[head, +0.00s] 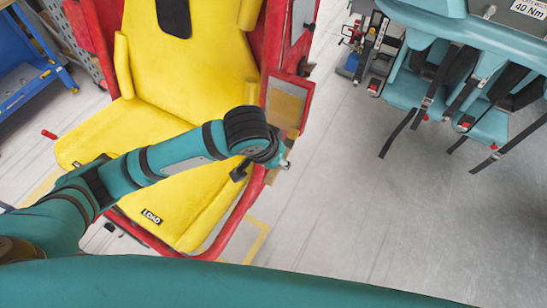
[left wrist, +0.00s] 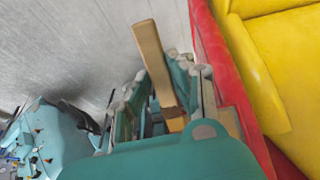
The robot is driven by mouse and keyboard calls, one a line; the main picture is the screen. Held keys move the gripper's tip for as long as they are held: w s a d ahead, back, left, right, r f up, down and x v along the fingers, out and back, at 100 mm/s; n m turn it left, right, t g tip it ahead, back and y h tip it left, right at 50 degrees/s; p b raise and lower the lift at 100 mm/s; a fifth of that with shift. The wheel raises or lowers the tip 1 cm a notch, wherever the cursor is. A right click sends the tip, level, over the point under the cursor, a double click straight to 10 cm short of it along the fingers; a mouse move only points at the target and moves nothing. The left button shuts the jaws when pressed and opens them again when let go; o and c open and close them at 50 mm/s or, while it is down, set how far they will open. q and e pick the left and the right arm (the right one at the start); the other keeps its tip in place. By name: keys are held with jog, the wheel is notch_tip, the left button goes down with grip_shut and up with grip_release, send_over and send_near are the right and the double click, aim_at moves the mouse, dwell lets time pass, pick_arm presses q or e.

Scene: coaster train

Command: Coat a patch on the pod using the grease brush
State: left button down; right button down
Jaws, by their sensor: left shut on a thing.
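The pod (head: 170,60) is a red shell with yellow seat padding, left of centre in the head view. Its red side and yellow padding also show at the right of the left wrist view (left wrist: 215,70). A tan square patch (head: 285,105) is on its right-hand side panel. My left gripper (left wrist: 168,85) is shut on the wooden grease brush (left wrist: 152,55), whose pale handle sticks out between the fingers. The bristles are hidden. In the head view the gripper is mostly hidden behind my wrist, close to the pod's right edge, just below the patch. My right gripper is out of view.
A teal seat unit (head: 440,85) with dark straps hangs at the upper right. A blue rack (head: 30,65) stands at the upper left. Small parts (head: 365,45) are at the top centre. The grey floor right of the pod is clear.

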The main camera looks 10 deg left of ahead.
pick_arm(q)
jog(key=w+a, duration=0.3)
jog(key=a, duration=0.4)
jog(key=shift+a, duration=0.4)
jog(key=shift+s, duration=0.15)
jog(key=shift+s+a+r, duration=0.25)
jog(key=shift+s+a, duration=0.05)
jog(key=shift+s, duration=0.6)
jog(key=shift+s+a+r, duration=0.25)
jog(key=shift+s+a, duration=0.1)
jog(key=shift+s, duration=0.55)
jog(key=shift+s+a+r, duration=0.25)
jog(key=shift+s+a, duration=0.05)
jog(key=shift+s, duration=0.6)
jog(key=shift+s, duration=0.1)
jog(key=s, duration=0.1)
jog(key=s+a, duration=0.1)
jog(key=shift+s+r, duration=0.3)
jog(key=shift+r, duration=0.05)
jog(key=shift+w, duration=0.1)
